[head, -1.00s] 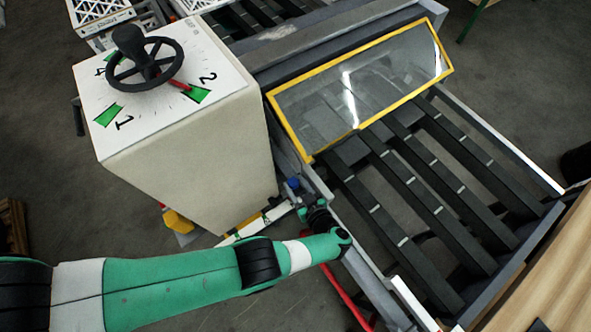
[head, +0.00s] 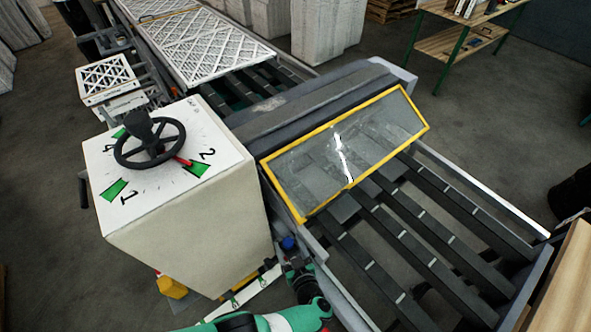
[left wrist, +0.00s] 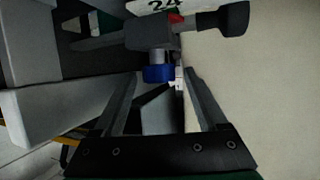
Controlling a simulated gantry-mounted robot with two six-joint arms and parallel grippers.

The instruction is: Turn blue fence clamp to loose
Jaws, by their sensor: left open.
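The blue fence clamp (head: 288,243) is a small blue piece at the side of the conveyor, near the foot of the white dial box. In the left wrist view the blue clamp (left wrist: 158,74) sits under a grey fitting, ahead of and between my fingers. My left gripper (head: 295,264) is just below the clamp, partly hidden by its own wrist. Its two fingers (left wrist: 160,84) stand apart with nothing held; whether either touches the clamp I cannot tell. My right gripper is not in view.
The white dial box (head: 185,222) with a black handwheel (head: 150,143) stands left of the clamp. A yellow-framed clear guard (head: 345,155) and dark conveyor bars lie to the right. In the wrist view, a dark knob (left wrist: 222,20) and a "24" label (left wrist: 165,5) are above the clamp.

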